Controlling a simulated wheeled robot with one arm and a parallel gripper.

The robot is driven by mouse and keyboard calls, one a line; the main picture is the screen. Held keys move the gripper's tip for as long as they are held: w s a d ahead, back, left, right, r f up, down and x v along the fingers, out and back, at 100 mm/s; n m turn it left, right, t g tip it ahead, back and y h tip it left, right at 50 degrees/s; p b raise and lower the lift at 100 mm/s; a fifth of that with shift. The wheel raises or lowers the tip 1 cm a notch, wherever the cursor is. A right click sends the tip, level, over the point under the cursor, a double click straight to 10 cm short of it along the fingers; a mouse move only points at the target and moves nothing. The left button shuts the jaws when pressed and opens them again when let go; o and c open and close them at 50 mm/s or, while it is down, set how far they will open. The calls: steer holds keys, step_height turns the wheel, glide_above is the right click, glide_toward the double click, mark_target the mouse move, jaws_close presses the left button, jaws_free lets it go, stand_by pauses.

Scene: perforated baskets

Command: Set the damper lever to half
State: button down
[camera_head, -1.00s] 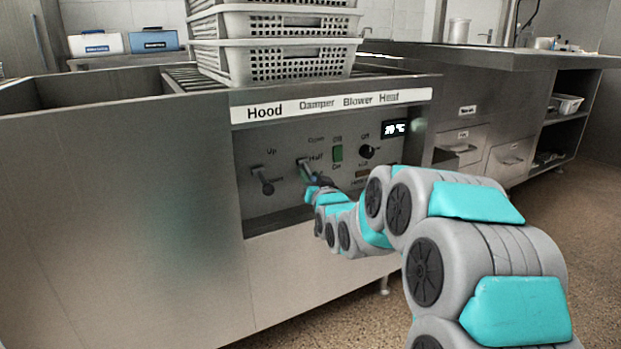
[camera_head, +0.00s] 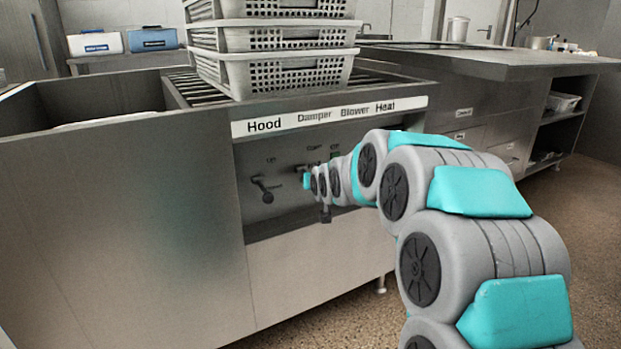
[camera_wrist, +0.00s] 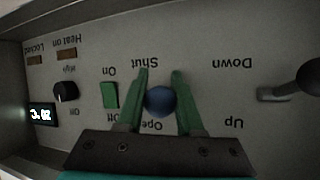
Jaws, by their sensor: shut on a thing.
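The damper lever's round blue knob (camera_wrist: 160,101) shows in the wrist view, between the "Shut" and "Open" labels, which appear upside down there. The "Half" mark and the lever's shaft are hidden, so I cannot tell the exact setting. My gripper (camera_wrist: 160,74) has its two green fingers on either side of the knob and is shut on it. In the head view my arm reaches the panel under the "Damper" label (camera_head: 314,116), and its links hide the knob and fingertips.
The hood lever (camera_head: 264,188) is left of my gripper in the head view. In the wrist view, a green blower switch (camera_wrist: 109,95), black heat dial (camera_wrist: 65,92) and lit display (camera_wrist: 42,115) are left of the fingers. Stacked perforated baskets (camera_head: 278,72) stand above the panel.

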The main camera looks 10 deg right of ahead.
steer(key=shift+r+g, duration=0.3)
steer(key=shift+r, duration=0.05)
steer(key=c, duration=0.8)
jaws_free()
steer(key=shift+c, duration=0.2)
steer(key=shift+s, duration=0.1)
steer(key=v, duration=0.7)
steer(key=shift+s+p, duration=0.3)
steer(key=shift+r, duration=0.1)
steer(key=s+f+g+p, duration=0.2)
steer(key=s+g, duration=0.2)
steer(key=s, duration=1.2)
steer(key=s+f+g+p, duration=0.2)
steer(key=s+g, duration=0.3)
steer(key=s, duration=1.1)
steer(key=s+a+f+n+g+p, duration=0.1)
steer(key=s+f+g+p, duration=0.2)
steer(key=s, duration=1.4)
steer(key=shift+g+h, duration=0.3)
steer(key=shift+g, duration=0.7)
